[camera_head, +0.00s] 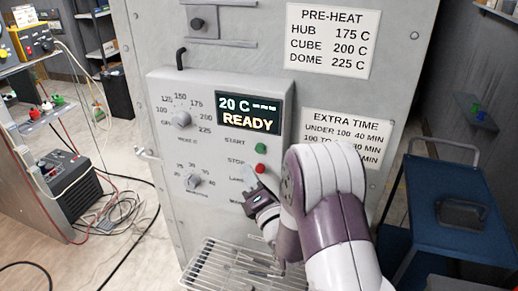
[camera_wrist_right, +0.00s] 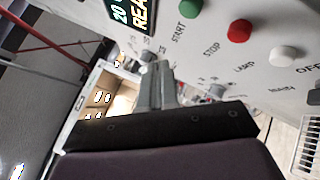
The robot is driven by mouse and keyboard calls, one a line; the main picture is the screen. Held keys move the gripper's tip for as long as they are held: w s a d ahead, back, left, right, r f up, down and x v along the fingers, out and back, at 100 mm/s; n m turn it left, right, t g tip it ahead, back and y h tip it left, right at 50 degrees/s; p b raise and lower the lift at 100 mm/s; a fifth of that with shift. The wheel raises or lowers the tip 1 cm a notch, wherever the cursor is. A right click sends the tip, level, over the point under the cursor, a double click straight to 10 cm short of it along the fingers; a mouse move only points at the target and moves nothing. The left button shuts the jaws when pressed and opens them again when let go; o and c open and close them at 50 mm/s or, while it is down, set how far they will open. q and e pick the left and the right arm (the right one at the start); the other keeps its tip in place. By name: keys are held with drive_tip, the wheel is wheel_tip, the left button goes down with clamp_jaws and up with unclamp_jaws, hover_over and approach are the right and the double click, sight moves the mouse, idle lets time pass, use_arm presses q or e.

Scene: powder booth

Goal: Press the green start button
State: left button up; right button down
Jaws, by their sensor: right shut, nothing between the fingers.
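The green start button (camera_head: 261,148) is on the grey control panel, right of the START label and under the display. It also shows at the top of the right wrist view (camera_wrist_right: 188,8). The red stop button (camera_head: 260,168) is just below it. My right gripper (camera_head: 248,176) is in front of the panel, lower than the green button and left of the red one. In the right wrist view its fingers (camera_wrist_right: 152,80) are together and empty, apart from the green button in the picture. Whether they touch the panel cannot be told. My left gripper is not in view.
The display (camera_head: 249,112) reads 20 C and READY. Two dials sit on the panel's left side; a white lamp button (camera_wrist_right: 283,56) is near the red one. A wire rack (camera_head: 215,266) juts out below. A blue cart (camera_head: 465,205) stands right; cables lie on the left floor.

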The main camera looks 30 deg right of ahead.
sight(260, 149)
drive_tip(key=shift+w+d+b, duration=0.45)
drive_tip(key=shift+w+d, duration=1.3)
drive_tip(key=shift+d, duration=0.25)
idle(0.5)
drive_tip(key=shift+w+d+b, duration=0.25)
drive_tip(key=shift+d+b, duration=0.1)
drive_tip(key=shift+b, duration=0.15)
